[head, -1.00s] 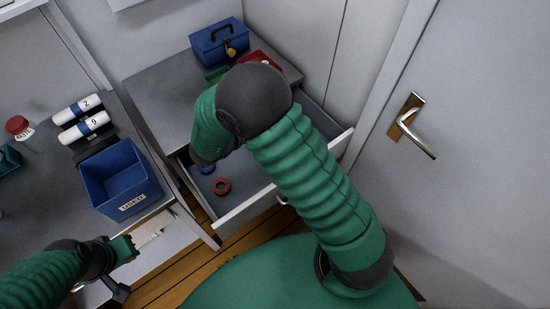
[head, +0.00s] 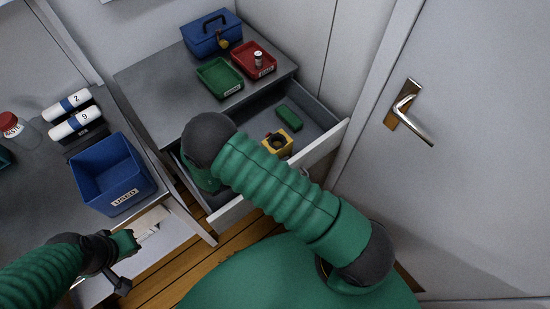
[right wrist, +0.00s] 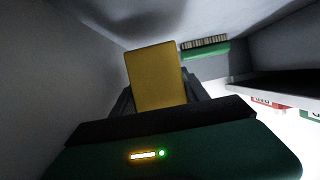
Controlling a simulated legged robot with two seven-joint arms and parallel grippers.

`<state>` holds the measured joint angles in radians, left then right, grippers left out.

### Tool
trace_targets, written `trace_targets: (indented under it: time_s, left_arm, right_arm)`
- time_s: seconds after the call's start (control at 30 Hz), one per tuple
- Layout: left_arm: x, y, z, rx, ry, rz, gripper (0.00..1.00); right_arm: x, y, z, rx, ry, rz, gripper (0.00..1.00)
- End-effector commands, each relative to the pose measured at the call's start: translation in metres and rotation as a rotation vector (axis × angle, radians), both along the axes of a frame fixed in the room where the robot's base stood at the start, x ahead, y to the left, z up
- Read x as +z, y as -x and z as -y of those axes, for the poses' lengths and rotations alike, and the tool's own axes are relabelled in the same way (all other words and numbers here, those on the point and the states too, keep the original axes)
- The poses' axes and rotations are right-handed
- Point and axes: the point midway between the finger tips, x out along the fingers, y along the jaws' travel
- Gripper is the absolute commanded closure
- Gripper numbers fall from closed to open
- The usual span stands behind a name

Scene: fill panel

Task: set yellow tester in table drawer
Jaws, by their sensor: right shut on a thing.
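The yellow tester (head: 278,146), a block with a dark round part on top, is within the open table drawer (head: 322,145), near its front panel. Whether it touches the drawer floor I cannot tell. In the right wrist view the tester (right wrist: 155,78) stands between the fingers of my right gripper (right wrist: 158,100), which is shut on it. In the head view my right arm hides most of that gripper. My left gripper (head: 128,243) is at the lower left, below the blue bin; its jaws are too small to read.
On the cabinet top are a green tray (head: 220,77), a red tray (head: 253,61) and a blue box (head: 212,34). A blue bin (head: 112,175) stands on the left desk. A door (head: 460,130) is at right.

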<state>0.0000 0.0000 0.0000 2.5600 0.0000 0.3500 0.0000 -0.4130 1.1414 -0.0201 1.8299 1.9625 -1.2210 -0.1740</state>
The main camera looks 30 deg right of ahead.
Motion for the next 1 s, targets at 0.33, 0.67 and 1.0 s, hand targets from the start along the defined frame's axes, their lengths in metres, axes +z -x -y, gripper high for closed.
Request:
trace_targets:
  time_s: [0.33,0.67,1.0]
  left_arm:
    - [-0.004,0.000,0.000,0.000,0.000,0.000,1.00]
    - [-0.006,0.000,0.000,0.000,0.000,0.000,1.00]
    - [-0.004,0.000,0.000,0.000,0.000,0.000,1.00]
  right_arm:
    - [-0.033,0.000,0.000,0.001,0.000,0.001,1.00]
    - [-0.036,0.000,0.000,0.000,-0.001,-0.001,0.30]
    - [-0.033,0.000,0.000,0.001,-0.001,-0.001,0.26]
